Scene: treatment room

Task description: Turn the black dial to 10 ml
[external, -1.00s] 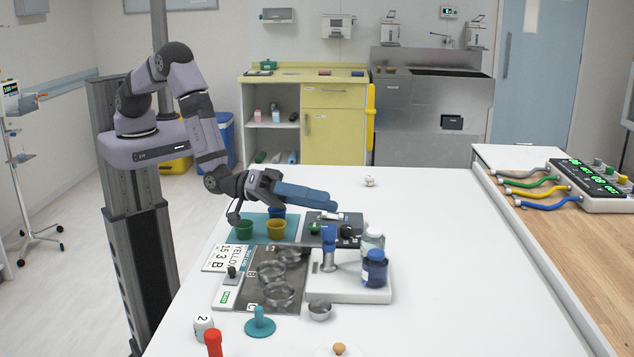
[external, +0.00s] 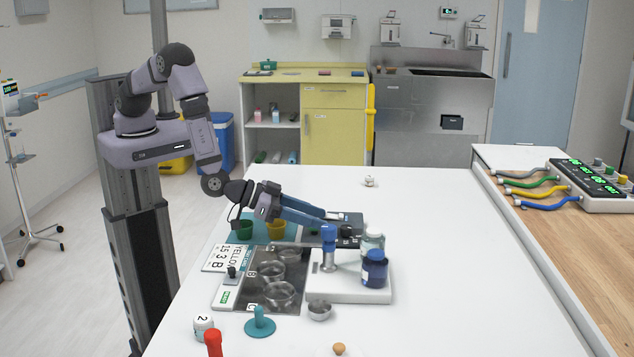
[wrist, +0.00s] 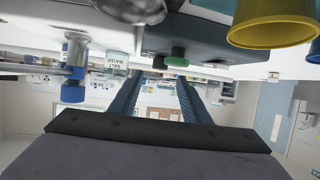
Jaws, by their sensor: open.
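The black dial (external: 347,231) sits on a dark grey device (external: 354,218) at the back middle of the white table. My gripper (external: 325,217) is open, its two blue fingers reaching right over the device, close to the dial. In the wrist view, which looks upside down, the open fingers (wrist: 160,77) have nothing between their tips. I cannot tell whether a finger touches the dial. The dial's scale and setting cannot be read.
A white stand (external: 340,290) with a blue-topped post (external: 328,240) and a blue-lidded bottle (external: 374,268) is close in front. Yellow (external: 277,228) and green (external: 244,230) cups stand left, under my wrist. Glass dishes (external: 278,293) lie nearer. The table's right side is clear.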

